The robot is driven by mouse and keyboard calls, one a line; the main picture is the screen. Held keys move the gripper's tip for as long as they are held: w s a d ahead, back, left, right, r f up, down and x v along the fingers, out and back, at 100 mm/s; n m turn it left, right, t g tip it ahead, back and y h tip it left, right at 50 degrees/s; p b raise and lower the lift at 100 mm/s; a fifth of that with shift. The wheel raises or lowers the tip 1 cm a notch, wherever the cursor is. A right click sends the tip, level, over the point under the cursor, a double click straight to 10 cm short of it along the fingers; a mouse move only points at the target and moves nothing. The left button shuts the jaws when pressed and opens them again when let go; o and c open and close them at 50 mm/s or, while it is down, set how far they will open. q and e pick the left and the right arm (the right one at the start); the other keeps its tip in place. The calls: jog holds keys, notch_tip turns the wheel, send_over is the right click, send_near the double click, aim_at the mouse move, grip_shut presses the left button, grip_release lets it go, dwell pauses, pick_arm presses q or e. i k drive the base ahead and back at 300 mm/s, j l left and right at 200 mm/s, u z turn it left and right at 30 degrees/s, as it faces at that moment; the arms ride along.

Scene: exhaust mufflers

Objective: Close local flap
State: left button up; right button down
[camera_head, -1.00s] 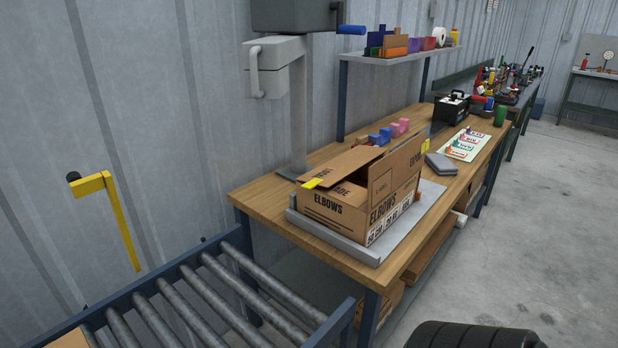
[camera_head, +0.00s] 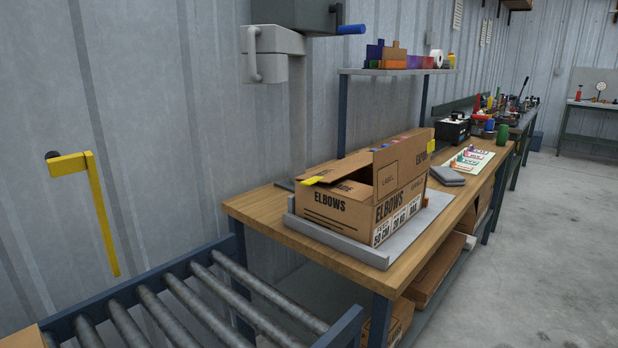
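The cardboard box (camera_head: 340,208) marked ELBOWS sits on a grey tray (camera_head: 340,243) on the wooden bench. Its top is partly open, with a dark gap inside. A flap with a LABEL print (camera_head: 402,165) stands raised along the right side. A yellow tab (camera_head: 313,180) is at the box's left corner, and another yellow tab (camera_head: 431,146) is at the raised flap's far end. Neither of my grippers is in view.
A roller conveyor (camera_head: 190,300) stands in front left of the bench (camera_head: 262,210). A grey machine with a blue handle (camera_head: 295,25) overhangs behind the box. A shelf (camera_head: 395,71) with coloured bins is behind. Concrete floor (camera_head: 530,250) is free at right.

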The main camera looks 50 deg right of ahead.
aim_at(338, 169)
jog(key=l+z, duration=0.1)
jog(key=l, duration=0.45)
jog(key=l+z, duration=0.15)
jog(key=l, duration=0.4)
jog(key=i+l+z, duration=0.1)
jog(key=l, duration=0.45)
